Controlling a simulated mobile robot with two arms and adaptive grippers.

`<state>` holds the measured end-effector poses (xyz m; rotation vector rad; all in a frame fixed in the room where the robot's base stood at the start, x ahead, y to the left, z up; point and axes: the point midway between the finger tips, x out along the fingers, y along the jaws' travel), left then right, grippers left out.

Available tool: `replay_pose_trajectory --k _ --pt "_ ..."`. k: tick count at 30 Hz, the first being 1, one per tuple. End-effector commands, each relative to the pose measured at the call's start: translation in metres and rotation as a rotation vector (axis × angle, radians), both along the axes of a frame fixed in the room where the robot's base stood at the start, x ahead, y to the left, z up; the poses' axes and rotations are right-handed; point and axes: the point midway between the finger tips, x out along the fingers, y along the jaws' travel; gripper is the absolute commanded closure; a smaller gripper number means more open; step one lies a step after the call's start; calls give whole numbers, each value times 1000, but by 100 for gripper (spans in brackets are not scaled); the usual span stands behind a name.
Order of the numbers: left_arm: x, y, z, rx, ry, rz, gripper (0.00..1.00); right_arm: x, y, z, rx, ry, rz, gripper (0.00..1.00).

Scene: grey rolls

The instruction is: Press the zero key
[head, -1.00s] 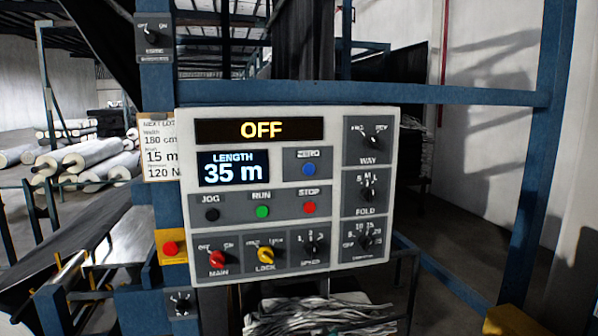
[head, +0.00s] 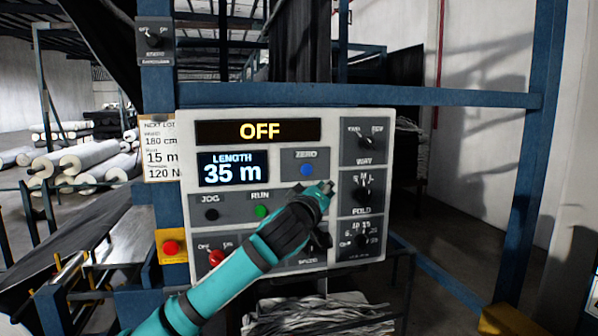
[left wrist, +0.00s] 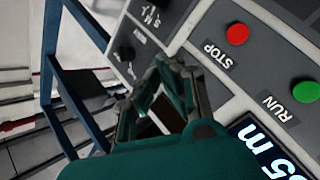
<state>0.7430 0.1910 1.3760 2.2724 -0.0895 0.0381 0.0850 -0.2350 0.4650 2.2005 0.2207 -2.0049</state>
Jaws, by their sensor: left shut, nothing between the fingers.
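The zero key is a blue round button (head: 306,170) under the label ZERO on the grey control panel (head: 186,200), right of the LENGTH display (head: 232,169), which reads 35 m. My left gripper (head: 325,188) is shut and empty, in front of the panel, just below and right of the blue key in the head view. It hides the red STOP button there. In the left wrist view my left gripper (left wrist: 162,72) shows beside the STOP button (left wrist: 237,34) and the green RUN button (left wrist: 305,92). The zero key does not show there. My right gripper is not in view.
The top display (head: 258,131) reads OFF. The WAY (head: 364,141) and FOLD (head: 363,192) knobs lie right of the key. A red MAIN knob (head: 216,257) and a black JOG button (head: 211,214) sit lower left. Blue frame posts (head: 520,190) surround the panel.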

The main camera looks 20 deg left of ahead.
Motion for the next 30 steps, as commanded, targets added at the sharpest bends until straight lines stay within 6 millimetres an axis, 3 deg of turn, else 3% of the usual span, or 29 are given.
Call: replay_pose_trajectory --k 4,17,30 --pt "-3 -1 9 -11 -11 -1 100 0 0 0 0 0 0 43" --pt "1 2 10 -9 -12 0 100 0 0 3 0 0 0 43" --pt "48 35 11 -8 -9 2 100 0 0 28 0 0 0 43"
